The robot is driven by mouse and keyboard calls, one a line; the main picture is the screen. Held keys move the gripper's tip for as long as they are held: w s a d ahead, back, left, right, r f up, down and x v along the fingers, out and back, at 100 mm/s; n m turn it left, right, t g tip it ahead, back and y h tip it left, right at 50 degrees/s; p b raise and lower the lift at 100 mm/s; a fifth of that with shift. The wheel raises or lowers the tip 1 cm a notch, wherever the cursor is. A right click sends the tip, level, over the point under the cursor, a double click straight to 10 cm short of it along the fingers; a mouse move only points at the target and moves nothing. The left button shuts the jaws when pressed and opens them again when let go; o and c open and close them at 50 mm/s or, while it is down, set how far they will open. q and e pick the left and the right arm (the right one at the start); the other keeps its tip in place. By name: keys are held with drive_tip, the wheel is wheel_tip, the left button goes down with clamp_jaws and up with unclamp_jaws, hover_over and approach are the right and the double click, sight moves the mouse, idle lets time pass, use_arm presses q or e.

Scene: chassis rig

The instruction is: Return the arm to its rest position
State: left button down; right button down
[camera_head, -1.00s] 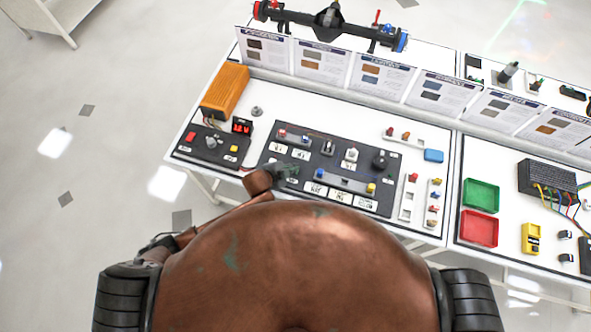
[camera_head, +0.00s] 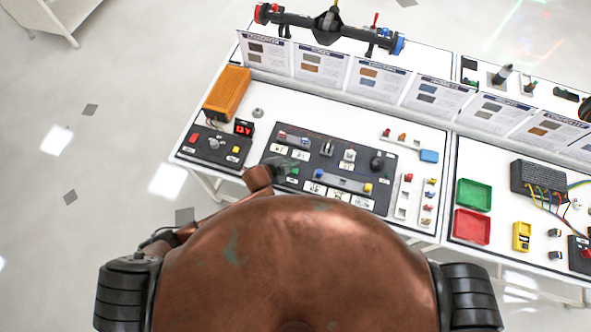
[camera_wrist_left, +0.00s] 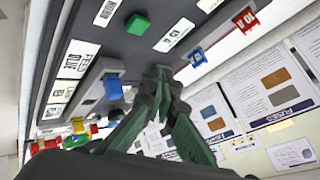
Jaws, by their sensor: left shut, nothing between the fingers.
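My left gripper (camera_head: 283,167) is over the front left part of the dark control panel (camera_head: 300,185), with its copper-coloured wrist behind it. In the left wrist view the green-grey fingers (camera_wrist_left: 160,76) are together with nothing between them, close to the panel face. I cannot tell whether the tips touch it. A green button (camera_wrist_left: 137,24) and a blue knob (camera_wrist_left: 113,86) are near the fingers there. My own body hides most of the left arm. The right gripper does not show.
An orange box (camera_head: 227,93) and a small panel with a red display (camera_head: 243,128) stand left of the control panel. Cards (camera_head: 378,80) stand along the back. Green (camera_head: 474,194) and red (camera_head: 472,227) trays lie at right. Open floor (camera_head: 90,150) is left of the table.

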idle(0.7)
use_arm(q)
drive_tip(key=s+a+r+n+g+y, duration=0.1)
drive_tip(key=s+a+r+n+y, duration=0.15)
drive_tip(key=s+a+n, duration=0.6)
drive_tip(key=s+a+r+n+g+y, duration=0.1)
drive_tip(key=s+a+r+n+y, duration=0.2)
drive_tip(key=s+a, duration=0.9)
drive_tip(key=s+a+r+n+g+y, duration=0.15)
drive_tip(key=s+a+r+n, duration=0.4)
drive_tip(key=a, duration=0.85)
wheel_tip(320, 180, down, 35)
drive_tip(key=s+b, duration=0.1)
drive_tip(key=b, duration=0.6)
drive_tip(key=s+f+g+b, duration=0.1)
drive_tip(key=s+f+b, duration=0.2)
drive_tip(key=s+f, duration=0.7)
drive_tip(key=s+d+f+m+g+b, duration=0.1)
drive_tip(key=s+f+b, duration=0.3)
drive_tip(key=s+f, duration=0.7)
wheel_tip(320, 180, down, 6)
drive_tip(key=shift+f+h, duration=0.25)
drive_tip(key=shift+h, duration=0.05)
